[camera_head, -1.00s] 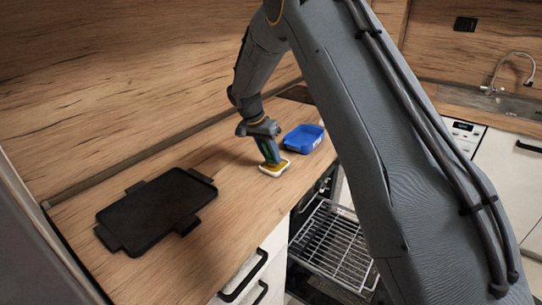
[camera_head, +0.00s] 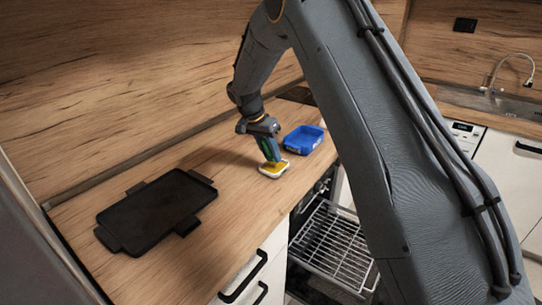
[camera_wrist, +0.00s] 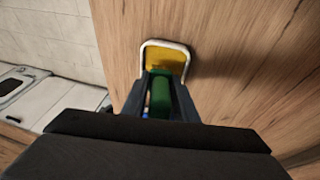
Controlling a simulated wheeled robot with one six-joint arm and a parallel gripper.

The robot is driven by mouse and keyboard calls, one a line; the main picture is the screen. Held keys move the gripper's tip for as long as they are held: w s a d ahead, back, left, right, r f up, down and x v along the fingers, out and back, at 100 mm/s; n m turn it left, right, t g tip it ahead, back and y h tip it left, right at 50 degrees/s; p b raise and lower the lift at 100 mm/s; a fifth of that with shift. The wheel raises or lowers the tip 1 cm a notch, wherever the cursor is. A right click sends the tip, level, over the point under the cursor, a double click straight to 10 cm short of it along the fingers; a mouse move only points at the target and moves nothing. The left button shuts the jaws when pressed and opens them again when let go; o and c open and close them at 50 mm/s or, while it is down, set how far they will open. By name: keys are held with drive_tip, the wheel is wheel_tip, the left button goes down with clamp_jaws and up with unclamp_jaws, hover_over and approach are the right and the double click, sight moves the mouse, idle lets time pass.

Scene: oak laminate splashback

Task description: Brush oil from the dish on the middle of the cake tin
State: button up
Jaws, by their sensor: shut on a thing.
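My gripper (camera_head: 267,147) is shut on a brush with a green handle (camera_wrist: 163,97) and points down over the counter. Below it is a small dish (camera_head: 274,170) with a pale rim and yellow oil inside; it also shows in the wrist view (camera_wrist: 165,60). The brush's lower end is over or in the dish; its bristles are hidden, so contact cannot be told. A blue open rectangular container (camera_head: 303,140), seemingly the cake tin, stands just behind and right of the dish. Its inside looks empty.
A black flat pan (camera_head: 157,210) with side handles lies on the left of the wooden counter (camera_head: 225,185). The wooden splashback (camera_head: 130,90) rises behind. An open oven with a wire rack (camera_head: 332,240) is below the front edge. A sink is at far right.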

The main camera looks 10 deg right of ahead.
drive_tip(key=shift+r+p, duration=0.85)
drive_tip(key=shift+r, duration=2)
